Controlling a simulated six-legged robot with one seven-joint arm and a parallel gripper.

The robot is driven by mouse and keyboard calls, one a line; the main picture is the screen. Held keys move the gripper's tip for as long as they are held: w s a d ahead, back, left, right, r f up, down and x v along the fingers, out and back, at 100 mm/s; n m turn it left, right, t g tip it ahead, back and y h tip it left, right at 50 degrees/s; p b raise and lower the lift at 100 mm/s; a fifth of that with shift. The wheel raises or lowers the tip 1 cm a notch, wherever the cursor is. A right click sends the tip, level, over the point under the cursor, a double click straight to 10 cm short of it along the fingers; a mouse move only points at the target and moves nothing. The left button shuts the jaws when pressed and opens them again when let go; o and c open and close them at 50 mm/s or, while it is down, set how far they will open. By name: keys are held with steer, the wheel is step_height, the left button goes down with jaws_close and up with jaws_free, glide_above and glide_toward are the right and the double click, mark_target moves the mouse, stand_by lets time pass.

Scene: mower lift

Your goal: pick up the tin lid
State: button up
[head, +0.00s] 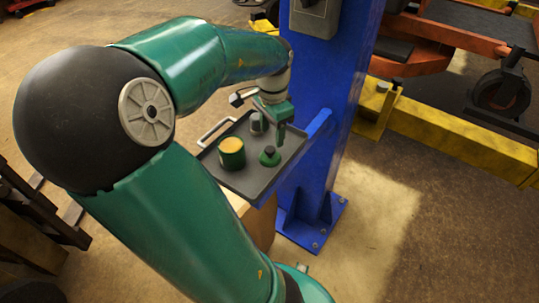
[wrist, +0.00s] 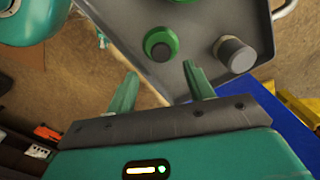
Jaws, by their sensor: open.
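The tin lid (head: 269,158) is a small green disc with a dark knob. It lies on the grey tray (head: 250,185) near its right side. In the wrist view the lid (wrist: 161,44) is just beyond the fingertips, with clear space between. My gripper (head: 280,138) hangs over the tray close to the lid, with its fingers pointing down. In the wrist view my gripper (wrist: 160,80) has its two fingers spread apart with nothing between them. A green tin (head: 231,155) with a yellow-orange top stands left of the lid.
A grey cylinder (head: 258,123) stands behind the lid on the tray, and shows beside it in the wrist view (wrist: 235,53). A blue post (head: 325,100) rises right behind the tray. A pale handle (head: 217,131) sticks out from the tray's left side.

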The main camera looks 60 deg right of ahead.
mark_target(270, 149)
steer(key=shift+w+a+f, duration=0.1)
steer(key=shift+f, duration=1.35)
steer(key=shift+w+a+f, duration=0.1)
steer(key=shift+f, duration=1.35)
steer(key=shift+d, duration=0.1)
steer(key=shift+c, duration=0.2)
steer(key=c, duration=1)
